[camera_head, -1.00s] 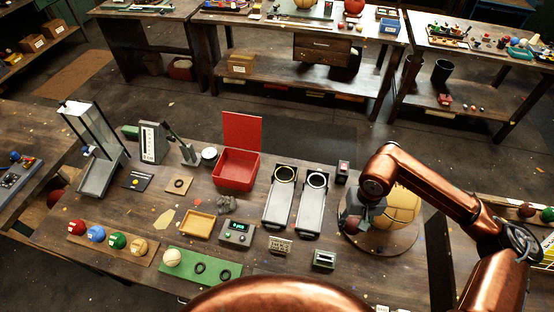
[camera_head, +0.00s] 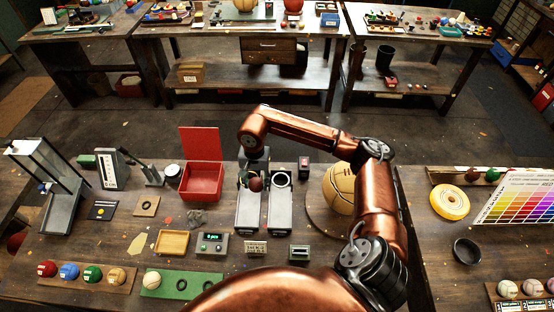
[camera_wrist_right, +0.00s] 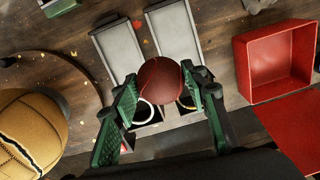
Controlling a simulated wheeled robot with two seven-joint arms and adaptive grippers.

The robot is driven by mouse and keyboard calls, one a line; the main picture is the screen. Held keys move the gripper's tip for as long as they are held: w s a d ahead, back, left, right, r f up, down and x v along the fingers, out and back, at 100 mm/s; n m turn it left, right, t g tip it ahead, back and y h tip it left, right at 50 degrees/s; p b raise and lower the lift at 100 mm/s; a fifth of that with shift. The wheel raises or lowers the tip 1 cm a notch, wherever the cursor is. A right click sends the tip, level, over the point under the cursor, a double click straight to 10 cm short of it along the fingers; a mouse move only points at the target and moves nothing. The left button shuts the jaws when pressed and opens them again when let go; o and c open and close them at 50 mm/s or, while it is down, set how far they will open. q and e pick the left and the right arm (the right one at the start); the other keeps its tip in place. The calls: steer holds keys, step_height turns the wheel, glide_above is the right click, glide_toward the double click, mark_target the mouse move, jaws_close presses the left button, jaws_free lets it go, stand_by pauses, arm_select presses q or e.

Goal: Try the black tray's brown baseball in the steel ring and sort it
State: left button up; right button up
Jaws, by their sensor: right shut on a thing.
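My right gripper (camera_head: 255,178) is shut on a dark red-brown ball (camera_wrist_right: 160,84); the ball also shows in the head view (camera_head: 256,185). The gripper holds it over the left of two grey ramps, near the rings. In the wrist view a pale, steel-looking ring (camera_wrist_right: 143,113) and a brassy ring (camera_wrist_right: 187,104) show partly behind the ball; it hides parts of both. The right ramp's ring (camera_head: 281,177) is clear in the head view. I cannot tell whether the ball touches a ring. A round black dish (camera_head: 467,250) at the right looks empty. My left gripper is out of view.
An open red box (camera_head: 202,182) stands left of the ramps. A large stitched ball (camera_head: 340,188) stands to their right.

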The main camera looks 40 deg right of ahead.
steer(key=w+d+f+m+p, duration=0.25)
steer(key=d+m, duration=0.55)
steer(key=d, duration=0.5)
arm_select(q)
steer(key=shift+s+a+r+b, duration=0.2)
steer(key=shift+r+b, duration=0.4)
steer(key=shift+b, duration=0.6)
arm_select(e)
step_height(320, 180, down, 6)
steer(key=shift+d+f, duration=0.2)
steer(key=shift+s, duration=0.1)
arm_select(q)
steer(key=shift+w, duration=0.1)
arm_select(e)
steer(key=o, duration=1.3)
steer(key=shift+c, duration=0.2)
arm_select(q)
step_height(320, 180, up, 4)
steer(key=p, duration=0.4)
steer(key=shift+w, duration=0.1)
arm_select(e)
step_height(320, 180, up, 9)
